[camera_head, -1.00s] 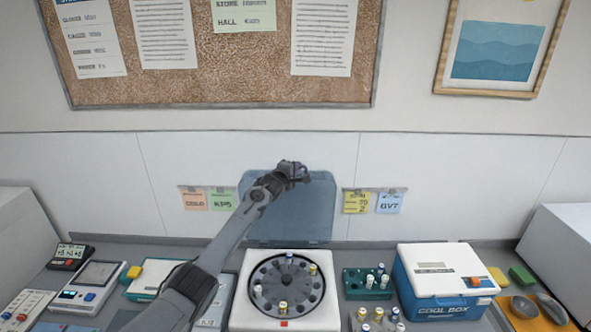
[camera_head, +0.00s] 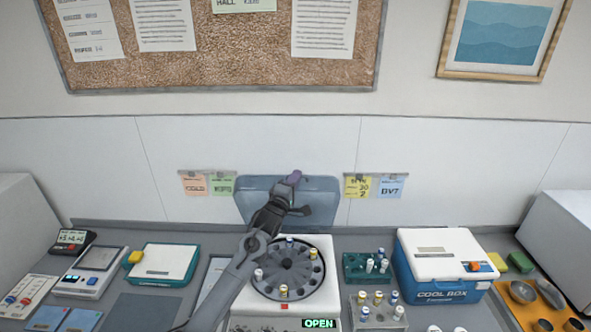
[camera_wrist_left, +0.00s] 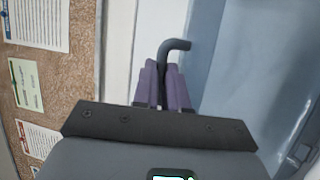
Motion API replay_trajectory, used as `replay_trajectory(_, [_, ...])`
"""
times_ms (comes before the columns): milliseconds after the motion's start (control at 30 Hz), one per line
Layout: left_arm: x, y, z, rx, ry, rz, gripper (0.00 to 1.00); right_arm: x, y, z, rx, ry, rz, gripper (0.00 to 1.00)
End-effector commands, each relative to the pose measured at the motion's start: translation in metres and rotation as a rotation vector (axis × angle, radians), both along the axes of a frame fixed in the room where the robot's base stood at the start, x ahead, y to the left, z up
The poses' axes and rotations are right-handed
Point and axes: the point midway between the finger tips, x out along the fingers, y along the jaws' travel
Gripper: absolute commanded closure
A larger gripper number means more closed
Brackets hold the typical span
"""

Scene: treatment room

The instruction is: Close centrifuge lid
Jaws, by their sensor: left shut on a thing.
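The white centrifuge (camera_head: 236,304) stands at the front middle of the bench. Its round dark rotor (camera_head: 285,272) is exposed, with several capped tubes in it. Its translucent blue lid (camera_head: 322,200) is raised behind the rotor and also fills the right of the left wrist view (camera_wrist_left: 235,75). My left gripper (camera_head: 293,178) is at the middle of the lid's top edge. In the left wrist view its purple fingers (camera_wrist_left: 164,88) are shut on a dark bent handle (camera_wrist_left: 176,46) beside the lid. My arm hides part of the lid and rotor. My right gripper is out of view.
Right of the centrifuge are a green tube rack (camera_head: 357,268), a grey tube rack (camera_head: 362,298) and a blue cool box (camera_head: 447,270). A teal-and-white box (camera_head: 165,262) stands left. A sign (camera_head: 319,323) at the front reads OPEN. The wall is close behind the lid.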

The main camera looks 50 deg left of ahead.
Motion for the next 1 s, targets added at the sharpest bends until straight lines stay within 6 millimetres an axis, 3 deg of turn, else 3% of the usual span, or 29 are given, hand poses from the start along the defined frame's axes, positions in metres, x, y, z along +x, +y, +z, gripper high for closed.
replay_trajectory(33, [-0.008,-0.012,-0.014,0.023,-0.022,-0.003,1.00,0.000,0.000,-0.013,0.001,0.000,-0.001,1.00])
replay_trajectory(100, [-0.020,-0.025,-0.023,0.061,-0.053,-0.002,1.00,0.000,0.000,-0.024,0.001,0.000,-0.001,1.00])
replay_trajectory(400, [-0.049,-0.063,-0.045,0.176,-0.141,0.000,1.00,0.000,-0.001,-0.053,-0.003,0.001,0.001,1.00])
replay_trajectory(1000, [-0.056,-0.073,-0.049,0.209,-0.165,-0.004,1.00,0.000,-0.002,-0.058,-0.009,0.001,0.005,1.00])
